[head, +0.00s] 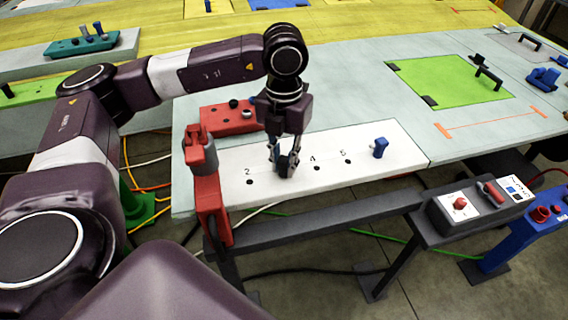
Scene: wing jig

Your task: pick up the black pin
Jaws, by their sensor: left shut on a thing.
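My left gripper (284,160) points down over the white board (330,145), between the marks 2 and 4. It is shut on a dark piece, the black pin (288,168), which is partly hidden by the fingers. The pin's lower end is at the board's surface; I cannot tell whether it sits in a hole there. My right gripper is not in view.
A blue pin (380,148) stands at the board's right end. A red block (215,117) with pins is behind the gripper. A red clamp (207,185) stands at the board's left end. A green plate (450,80) lies right; the table between is clear.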

